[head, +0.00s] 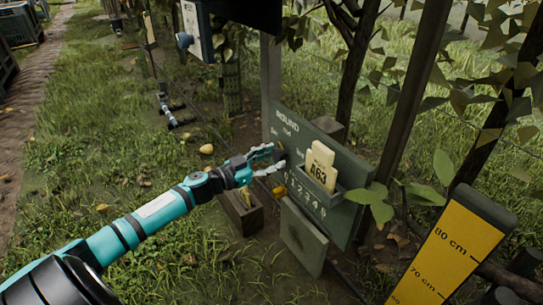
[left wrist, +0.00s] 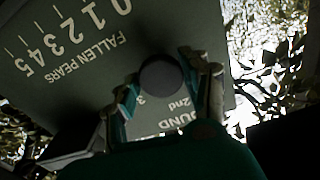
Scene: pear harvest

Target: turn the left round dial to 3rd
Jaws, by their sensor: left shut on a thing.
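A dark green sign board (head: 345,215) stands upright with the word ROUND and small marks at its top left. The left round dial (left wrist: 161,76) is a dark round knob on the board in the left wrist view. My left gripper (head: 270,160) reaches the board's left part in the head view and mostly covers the dial there. In the left wrist view its fingers lie on both sides of the dial, shut on it. "2nd" and part of a "3" are readable upside down beside it; no pointer is distinguishable. My right gripper is not in view.
A cream A63 card (head: 320,165) sits in a holder on the board. A wooden box (head: 242,212) stands below my left gripper. A yellow ruler post (head: 455,245) stands at the right. Fallen pears lie on the grass, one yellow pear (head: 206,149) behind my arm.

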